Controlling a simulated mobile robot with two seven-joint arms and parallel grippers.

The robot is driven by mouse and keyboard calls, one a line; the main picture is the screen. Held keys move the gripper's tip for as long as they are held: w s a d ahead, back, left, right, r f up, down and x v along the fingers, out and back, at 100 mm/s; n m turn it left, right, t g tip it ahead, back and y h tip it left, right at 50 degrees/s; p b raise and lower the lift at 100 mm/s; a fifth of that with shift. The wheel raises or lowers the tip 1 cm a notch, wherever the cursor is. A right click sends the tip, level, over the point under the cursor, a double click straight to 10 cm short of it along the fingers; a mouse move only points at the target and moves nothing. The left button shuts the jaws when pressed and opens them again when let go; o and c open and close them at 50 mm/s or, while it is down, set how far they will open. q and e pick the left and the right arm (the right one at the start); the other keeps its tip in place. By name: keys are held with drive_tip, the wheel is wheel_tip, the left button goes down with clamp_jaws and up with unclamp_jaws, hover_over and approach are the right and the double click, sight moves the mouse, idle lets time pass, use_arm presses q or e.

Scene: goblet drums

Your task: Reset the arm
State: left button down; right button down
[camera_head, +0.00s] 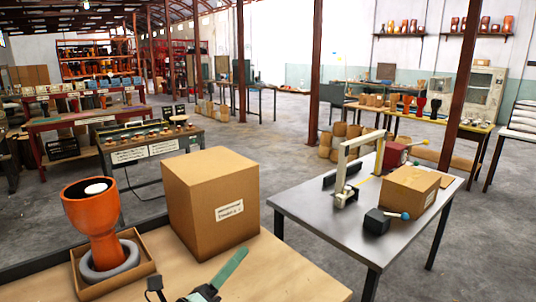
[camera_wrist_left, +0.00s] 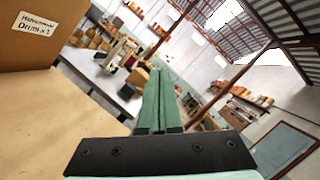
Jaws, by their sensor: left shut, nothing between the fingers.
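My left gripper (camera_head: 232,268) is low in the head view, over the wooden table in front. Its green fingers are together with nothing between them. In the left wrist view its fingers (camera_wrist_left: 158,95) point away from the camera, pressed side by side. A closed cardboard box (camera_head: 212,203) with a label stands on the table just behind the gripper, apart from it. Part of this box (camera_wrist_left: 40,35) also shows in the left wrist view. My right gripper is in neither view.
An orange goblet drum (camera_head: 100,225) stands upright in an open shallow box (camera_head: 135,277) on a grey ring. The table top (camera_head: 285,275) is bare at right. A grey metal table (camera_head: 310,212) beyond holds a smaller box (camera_head: 408,190) and mallet-like tools. Red posts stand in the hall.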

use_arm(q)
drive_tip(key=s+a+f+n+g+y, duration=0.2)
drive_tip(key=s+a+f+n+y, duration=0.2)
drive_tip(key=a+f+n+y, duration=0.45)
drive_tip(key=s+a+f+n+g+y, duration=0.1)
drive_tip(key=s+a+f+n+y, duration=0.3)
drive_tip(key=n, duration=0.8)
drive_tip(key=s+f+n+g, duration=0.2)
drive_tip(key=s+f, duration=0.1)
drive_tip(key=s+a+f+n+g, duration=0.1)
drive_tip(key=s+f+n, duration=0.1)
drive_tip(key=s+f, duration=0.1)
drive_tip(key=s+a+f+n+g, duration=0.1)
drive_tip(key=s+f+n+g, duration=0.1)
drive_tip(key=s+f, duration=0.1)
drive_tip(key=shift+s+n+g, duration=0.25)
drive_tip(key=shift+s+g, duration=0.05)
drive_tip(key=shift+s, duration=0.1)
drive_tip(key=s+f+n+g, duration=0.3)
drive_tip(key=s+n+g, duration=0.1)
drive_tip(key=s, duration=0.7)
drive_tip(key=w+d+f+t+h+p, duration=0.1)
drive_tip(key=w+d+f+t, duration=0.1)
drive_tip(key=f, duration=0.2)
drive_tip(key=w+d+f+t+h+p, duration=0.1)
drive_tip(key=d+f+t, duration=0.1)
drive_tip(key=f, duration=0.3)
drive_tip(key=shift+w+f+t+h, duration=0.2)
drive_tip(key=shift+w+t+h, duration=0.15)
drive_tip(key=shift+t, duration=0.05)
